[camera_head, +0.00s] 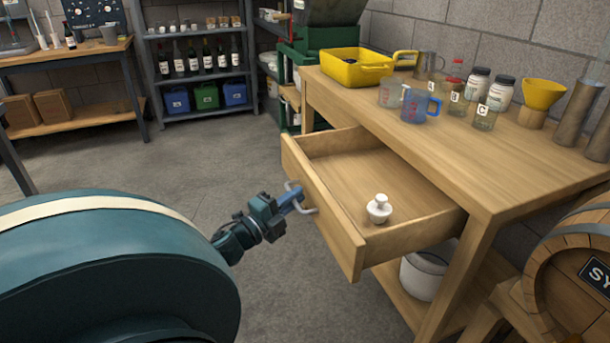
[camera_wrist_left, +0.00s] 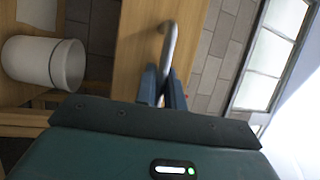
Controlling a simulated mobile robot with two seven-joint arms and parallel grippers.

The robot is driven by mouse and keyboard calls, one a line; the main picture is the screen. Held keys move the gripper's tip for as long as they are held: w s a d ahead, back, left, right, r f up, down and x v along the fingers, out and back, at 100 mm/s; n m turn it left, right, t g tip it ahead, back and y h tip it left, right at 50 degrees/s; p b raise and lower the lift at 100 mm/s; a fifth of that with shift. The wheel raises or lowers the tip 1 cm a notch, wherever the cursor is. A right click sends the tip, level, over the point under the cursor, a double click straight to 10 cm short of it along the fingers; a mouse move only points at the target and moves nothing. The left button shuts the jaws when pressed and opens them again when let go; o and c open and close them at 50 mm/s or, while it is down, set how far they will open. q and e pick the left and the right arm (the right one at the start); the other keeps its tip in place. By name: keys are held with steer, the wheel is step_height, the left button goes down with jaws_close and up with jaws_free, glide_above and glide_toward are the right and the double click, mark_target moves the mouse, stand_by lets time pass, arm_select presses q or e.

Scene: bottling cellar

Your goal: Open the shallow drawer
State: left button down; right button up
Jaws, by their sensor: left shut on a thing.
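The shallow drawer (camera_head: 330,215) of the wooden table is pulled well out in the head view, its inside showing. A small white knobbed object (camera_head: 379,208) stands in it near the front right corner. My left gripper (camera_head: 295,200) is at the drawer front, shut on the metal bow handle (camera_head: 312,208). The wrist view shows the fingers (camera_wrist_left: 161,88) closed around the handle (camera_wrist_left: 169,45), with the wooden front behind it. My right gripper is in neither view.
The table top (camera_head: 480,170) holds a yellow tub (camera_head: 352,72), jugs, jars and a yellow funnel (camera_head: 543,93). A white bucket (camera_head: 425,272) stands below the drawer. A barrel (camera_head: 570,265) is at the right. The floor left of the drawer is clear.

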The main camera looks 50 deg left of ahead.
arm_select(q)
steer(key=shift+s, duration=0.1)
stand_by(0.3)
steer(key=c, duration=1.5)
jaws_free()
steer(key=s+f, duration=0.2)
steer(key=s, duration=1.1)
steer(key=shift+f+p, duration=0.15)
steer(key=shift+p, duration=0.3)
steer(key=shift+s, duration=0.1)
